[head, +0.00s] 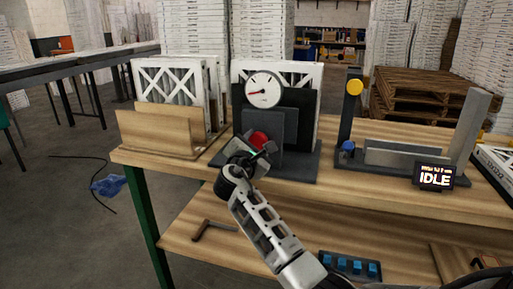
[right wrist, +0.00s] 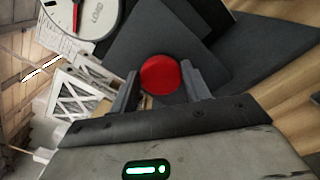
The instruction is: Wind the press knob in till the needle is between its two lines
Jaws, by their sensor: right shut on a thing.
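The press (head: 290,133) is a dark block with a plate on the bench. Its red knob (head: 259,138) is on the front and also shows in the right wrist view (right wrist: 161,75). My right gripper (head: 252,150) is shut on the knob, with one finger on each side of it. Above is a round white gauge (head: 262,90) with a red needle (head: 257,92) pointing left in the head view. The gauge is partly cut off in the right wrist view (right wrist: 92,14). I cannot make out its two lines. My left gripper is not in view.
White-framed filters (head: 172,82) stand in a wooden holder (head: 158,132) left of the press. A dark fixture (head: 385,168) with a yellow disc and blue knob stands right, near a display (head: 434,177) reading IDLE. A lower shelf (head: 190,250) holds a blue-topped tray (head: 350,266).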

